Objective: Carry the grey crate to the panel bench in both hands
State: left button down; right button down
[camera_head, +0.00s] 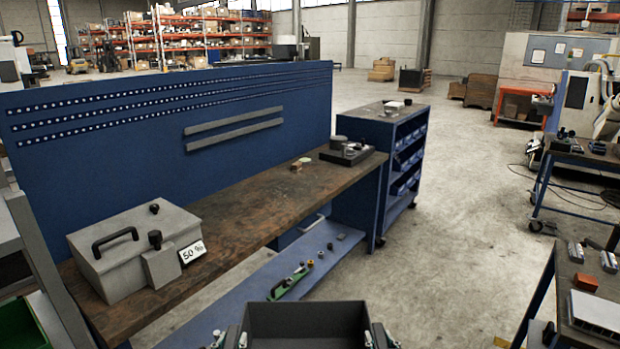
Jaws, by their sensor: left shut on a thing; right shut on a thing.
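The grey crate (305,322) shows at the bottom middle of the head view, its near part cut off by the frame edge. The part of its inside that shows looks empty. My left gripper (236,338) is shut on the crate's left side. My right gripper (378,338) is shut on its right side. Both grippers are only partly in view. The panel bench, with its brown wooden top (262,213) and tall blue back panel (150,130), lies ahead and to the left. The crate is apart from the bench top.
A light grey box (130,240) with a "50 %" sign (192,252) stands on the bench's near end. A black tray (347,154) sits at its far end. A blue lower shelf (270,285) holds small parts. Another table (590,270) stands right.

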aim_at(282, 192)
jog(key=i+z, duration=0.4)
jog(key=i, duration=0.6)
jog(key=i+u, duration=0.15)
jog(key=u, duration=0.5)
